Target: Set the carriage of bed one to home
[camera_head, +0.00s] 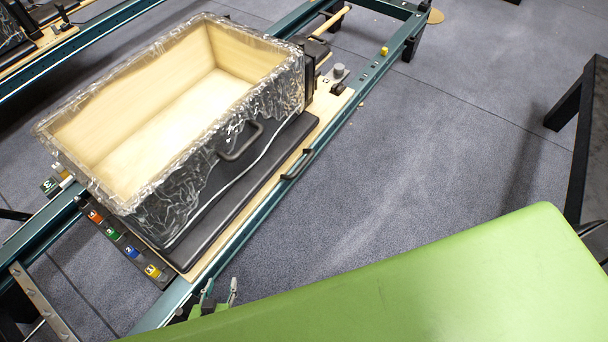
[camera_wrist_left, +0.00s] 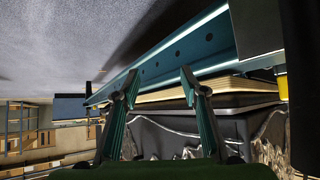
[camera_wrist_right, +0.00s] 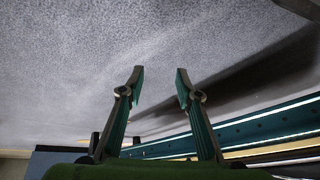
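The bed's carriage is a black pad (camera_head: 284,152) on a pale wooden base (camera_head: 334,108), sitting between teal rails (camera_head: 375,75). A dark handle (camera_head: 297,164) is fixed at its near side edge. No number naming the bed is readable. My left gripper (camera_head: 220,292) is at the near rail, below the carriage's front corner and apart from the handle. In the left wrist view, my left gripper (camera_wrist_left: 160,84) is open and empty, with the rail (camera_wrist_left: 190,55) beyond its fingers. My right gripper (camera_wrist_right: 159,77) is open and empty, facing grey floor; it is outside the head view.
A film-wrapped open box (camera_head: 292,85) with a handle stands on the carriage. Red, green, blue and yellow tags (camera_head: 113,234) line a bar at the bed's left end. A dark-legged table (camera_head: 580,150) stands at right. Grey floor (camera_head: 430,130) between is clear.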

